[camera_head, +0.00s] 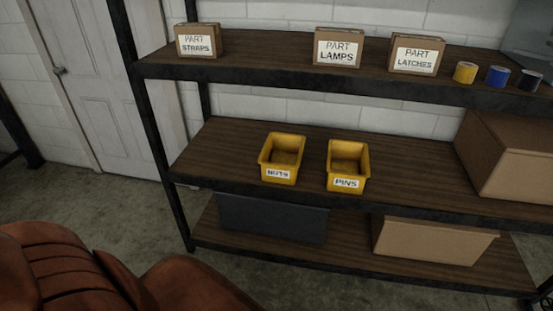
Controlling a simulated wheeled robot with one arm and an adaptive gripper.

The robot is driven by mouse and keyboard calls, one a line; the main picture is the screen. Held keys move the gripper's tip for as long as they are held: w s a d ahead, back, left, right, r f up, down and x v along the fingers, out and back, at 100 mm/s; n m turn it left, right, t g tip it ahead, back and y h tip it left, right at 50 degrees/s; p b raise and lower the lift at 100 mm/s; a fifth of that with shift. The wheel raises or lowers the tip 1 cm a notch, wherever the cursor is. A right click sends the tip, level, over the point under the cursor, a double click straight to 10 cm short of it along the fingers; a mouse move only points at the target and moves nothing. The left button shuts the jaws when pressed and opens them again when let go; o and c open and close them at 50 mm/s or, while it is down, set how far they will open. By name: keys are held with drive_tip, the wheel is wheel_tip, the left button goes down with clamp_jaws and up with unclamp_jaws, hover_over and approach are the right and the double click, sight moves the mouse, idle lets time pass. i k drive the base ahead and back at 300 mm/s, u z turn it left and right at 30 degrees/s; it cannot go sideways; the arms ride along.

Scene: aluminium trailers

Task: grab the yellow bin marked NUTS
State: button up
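The yellow bin marked NUTS (282,158) stands upright on the middle shelf, left of centre, with its white label facing me. It looks empty, though its inside is dark. A second yellow bin marked PINS (348,165) stands a little to its right, with a gap between them. My gripper is not in view.
The middle shelf (225,150) is bare left of the NUTS bin. Boxes marked STRAPS (198,40), LAMPS (338,47) and LATCHES (416,54) stand on the shelf above. A large cardboard box (510,155) is at right. A brown leather seat (60,270) fills the lower left.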

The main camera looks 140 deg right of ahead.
sight(280, 157)
drive_tip(key=z, duration=4.25)
drive_tip(key=i, duration=1.5)
drive_tip(key=z, duration=0.7)
